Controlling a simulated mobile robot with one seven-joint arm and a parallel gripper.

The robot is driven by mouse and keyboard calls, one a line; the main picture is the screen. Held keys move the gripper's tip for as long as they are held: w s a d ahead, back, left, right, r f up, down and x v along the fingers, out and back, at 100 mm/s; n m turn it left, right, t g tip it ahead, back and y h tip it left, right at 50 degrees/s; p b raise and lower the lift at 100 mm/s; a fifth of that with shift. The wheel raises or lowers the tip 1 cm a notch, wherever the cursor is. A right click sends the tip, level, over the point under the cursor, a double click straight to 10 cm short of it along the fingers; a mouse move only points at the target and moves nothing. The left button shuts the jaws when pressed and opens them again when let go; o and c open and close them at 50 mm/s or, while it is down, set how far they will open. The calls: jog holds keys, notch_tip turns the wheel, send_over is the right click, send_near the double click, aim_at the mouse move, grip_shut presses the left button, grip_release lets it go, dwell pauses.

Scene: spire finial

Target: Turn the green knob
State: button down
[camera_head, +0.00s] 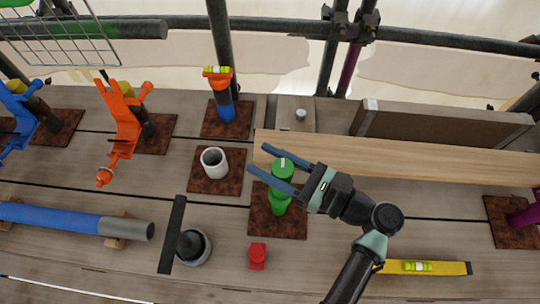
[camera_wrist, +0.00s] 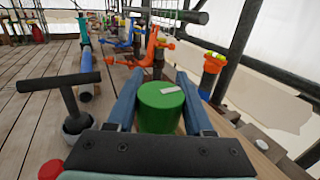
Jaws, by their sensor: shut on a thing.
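The green knob (camera_head: 281,166) has a round top with a white mark and sits on a green stem over a rusty brown plate (camera_head: 263,219). My gripper (camera_head: 260,161) reaches in from the right, with one blue finger on each side of the knob. In the wrist view the knob (camera_wrist: 161,106) stands between the two fingers (camera_wrist: 157,92), and the white mark on its top points to the right. The fingers are shut on the knob. The finger contact faces are partly hidden.
A red block (camera_head: 258,256) and a black T-handled tool (camera_head: 186,243) stand in front. A white cup-like socket (camera_head: 214,162) is to the left. A wooden plank (camera_head: 400,160) lies behind my gripper. A yellow level (camera_head: 425,267) lies at the right.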

jog(key=shift+c, duration=1.4)
grip_release()
jog(key=shift+d, duration=0.1)
jog(key=b+v, duration=0.3)
jog(key=v, duration=0.9)
jog(key=shift+s+d, duration=0.2)
jog(key=shift+d, duration=0.15)
